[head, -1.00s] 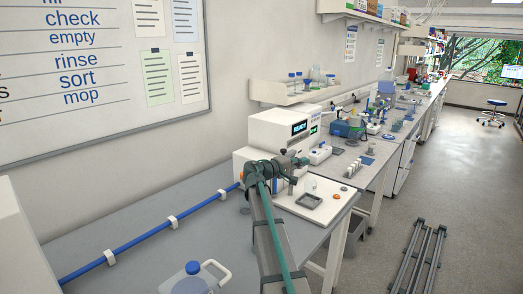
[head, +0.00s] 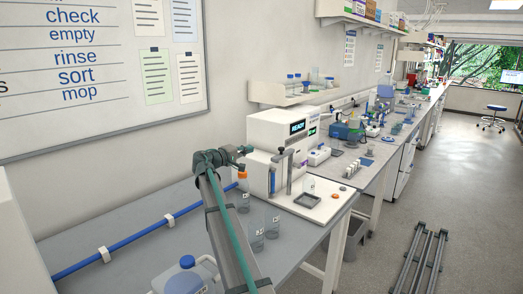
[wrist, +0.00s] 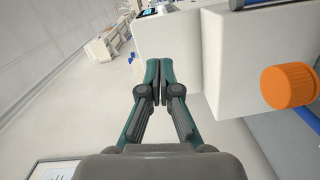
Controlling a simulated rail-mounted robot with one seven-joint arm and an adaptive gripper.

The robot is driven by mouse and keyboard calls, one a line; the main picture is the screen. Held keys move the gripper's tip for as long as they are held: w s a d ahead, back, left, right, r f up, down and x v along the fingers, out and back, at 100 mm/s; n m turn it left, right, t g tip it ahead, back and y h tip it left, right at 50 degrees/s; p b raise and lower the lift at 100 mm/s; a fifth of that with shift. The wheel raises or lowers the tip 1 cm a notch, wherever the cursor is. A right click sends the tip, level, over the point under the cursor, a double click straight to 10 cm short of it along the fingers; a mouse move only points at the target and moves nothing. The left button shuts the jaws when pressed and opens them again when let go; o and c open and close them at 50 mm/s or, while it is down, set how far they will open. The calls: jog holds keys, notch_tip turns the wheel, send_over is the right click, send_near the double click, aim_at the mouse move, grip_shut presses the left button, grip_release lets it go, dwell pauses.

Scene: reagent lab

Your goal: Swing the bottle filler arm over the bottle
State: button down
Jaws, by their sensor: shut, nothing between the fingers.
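The white dispensing machine (head: 270,135) with a lit green display stands on the bench against the wall. A dark upright post with a grey vertical piece (head: 290,172) at its front looks like the filler arm; its exact swing angle is hard to tell. A small clear bottle (head: 308,185) stands on the machine's white base, near a dark square tray. My gripper (head: 246,150) is left of the machine, apart from the post and the bottle. In the wrist view my gripper (wrist: 160,70) is shut and empty, beside a white housing. The bottle is not recognisable there.
An orange cap (head: 243,174) sits left of the machine; it shows large in the wrist view (wrist: 288,86). Several clear glass vessels (head: 257,238) and a blue-capped jug (head: 187,275) stand on the near bench. A blue pipe (head: 130,237) runs along the bench back.

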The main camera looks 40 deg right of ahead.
aim_at(283, 153)
jog(key=s+d+f+p, duration=0.1)
jog(key=d+p, duration=0.4)
jog(key=d, duration=0.6)
jog(key=shift+s, duration=0.45)
jog(key=shift+f, duration=0.1)
